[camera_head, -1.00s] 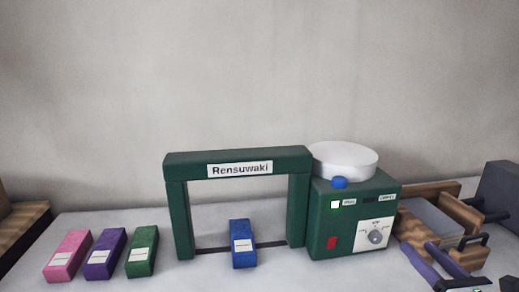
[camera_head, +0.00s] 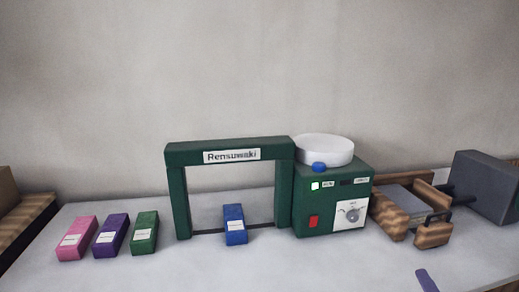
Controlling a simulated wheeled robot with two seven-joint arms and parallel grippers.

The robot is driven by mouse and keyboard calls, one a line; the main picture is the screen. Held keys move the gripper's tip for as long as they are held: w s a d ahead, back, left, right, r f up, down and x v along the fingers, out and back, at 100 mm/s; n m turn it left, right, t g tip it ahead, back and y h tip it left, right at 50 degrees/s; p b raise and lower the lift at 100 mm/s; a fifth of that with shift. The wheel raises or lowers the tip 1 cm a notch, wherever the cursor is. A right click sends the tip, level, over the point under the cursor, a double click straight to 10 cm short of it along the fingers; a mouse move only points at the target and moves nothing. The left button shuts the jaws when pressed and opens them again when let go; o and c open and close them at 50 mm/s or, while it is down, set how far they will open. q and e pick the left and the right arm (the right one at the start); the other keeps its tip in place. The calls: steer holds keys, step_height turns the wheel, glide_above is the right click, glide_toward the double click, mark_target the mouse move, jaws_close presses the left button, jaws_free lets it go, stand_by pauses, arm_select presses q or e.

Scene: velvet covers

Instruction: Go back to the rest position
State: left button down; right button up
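A purple piece (camera_head: 427,280) at the bottom edge, right of centre, looks like a fingertip of my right gripper. The rest of that gripper is cut off, so its opening does not show. It appears apart from the green machine and the wooden device. My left gripper is out of view.
The green machine (camera_head: 333,203) with its arch (camera_head: 227,151) and white round top (camera_head: 324,149) stands mid-table. A blue block (camera_head: 235,224) is under the arch. Pink (camera_head: 77,237), purple (camera_head: 112,235) and green (camera_head: 144,232) blocks lie left. A wooden device (camera_head: 433,233) is right. The front is clear.

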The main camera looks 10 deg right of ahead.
steer(key=s+a+f+m+g+y, duration=0.3)
steer(key=s+a+f+m+g, duration=0.4)
steer(key=s+a, duration=0.35)
steer(key=s+a+f+m+g+y, duration=0.3)
steer(key=s+a+f+m+g, duration=0.25)
steer(key=s+a+m, duration=0.5)
arm_select(q)
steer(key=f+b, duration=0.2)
steer(key=b, duration=0.1)
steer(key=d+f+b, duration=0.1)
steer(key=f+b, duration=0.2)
steer(key=b, duration=0.1)
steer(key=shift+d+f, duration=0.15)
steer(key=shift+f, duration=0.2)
arm_select(e)
steer(key=w+a+f+n+t+y, duration=0.1)
steer(key=a+f+t, duration=0.1)
steer(key=f, duration=0.7)
steer(key=w+a+f+n+t+y, duration=0.1)
steer(key=f+t, duration=0.3)
steer(key=f, duration=0.5)
steer(key=shift+w+a+f, duration=0.3)
steer(key=shift+w+a, duration=0.15)
steer(key=shift+a, duration=0.25)
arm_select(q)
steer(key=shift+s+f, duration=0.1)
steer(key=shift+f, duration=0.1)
